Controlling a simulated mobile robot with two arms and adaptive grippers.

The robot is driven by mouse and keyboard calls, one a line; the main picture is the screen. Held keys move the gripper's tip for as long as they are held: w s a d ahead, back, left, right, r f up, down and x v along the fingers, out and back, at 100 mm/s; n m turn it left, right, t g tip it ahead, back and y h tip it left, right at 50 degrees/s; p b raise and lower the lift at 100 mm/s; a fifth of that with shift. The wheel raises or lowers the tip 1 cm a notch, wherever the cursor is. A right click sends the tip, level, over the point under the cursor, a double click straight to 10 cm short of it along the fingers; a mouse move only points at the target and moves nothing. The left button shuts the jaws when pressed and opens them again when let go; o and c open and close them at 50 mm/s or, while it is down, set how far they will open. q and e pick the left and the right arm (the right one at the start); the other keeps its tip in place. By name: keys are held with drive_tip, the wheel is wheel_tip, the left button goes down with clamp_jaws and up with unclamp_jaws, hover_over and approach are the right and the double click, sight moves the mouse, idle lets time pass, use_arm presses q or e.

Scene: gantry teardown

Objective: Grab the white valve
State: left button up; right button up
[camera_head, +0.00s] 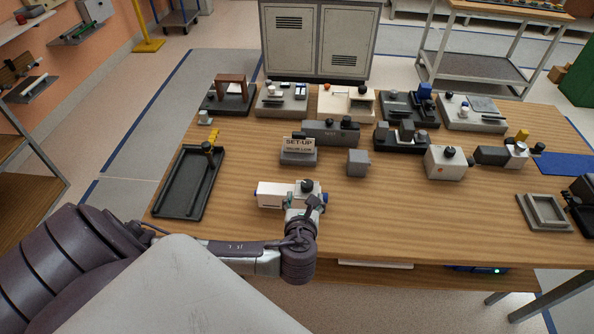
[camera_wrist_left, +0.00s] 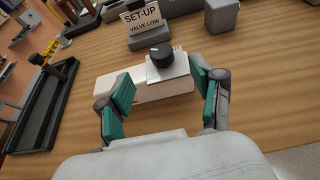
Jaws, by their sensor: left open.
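The white valve (camera_head: 270,193) is a white block with a round black knob, lying on the wooden table near its front edge. It also shows in the left wrist view (camera_wrist_left: 148,84), with the knob on top near its right end. My left gripper (camera_head: 305,199) is over the valve's right part and hides some of it in the head view. In the left wrist view the gripper (camera_wrist_left: 161,82) is open, its green-padded fingers apart on either side of the block. I cannot tell whether a pad touches it. My right gripper is not in view.
A small sign reading SET-UP VALVE LOW (camera_head: 298,150) stands behind the valve, with a grey block (camera_head: 357,163) to its right. A black tray (camera_head: 187,183) lies to the left. Several fixtures line the back. The table right of the gripper is clear up to a grey tray (camera_head: 530,216).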

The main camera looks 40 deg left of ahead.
sight(307, 185)
use_arm(q)
drive_tip(key=p+x, duration=0.1)
drive_tip(key=x, duration=0.7)
drive_tip(key=shift+w+r, duration=0.1)
drive_tip(key=shift+w, duration=0.15)
clamp_jaws()
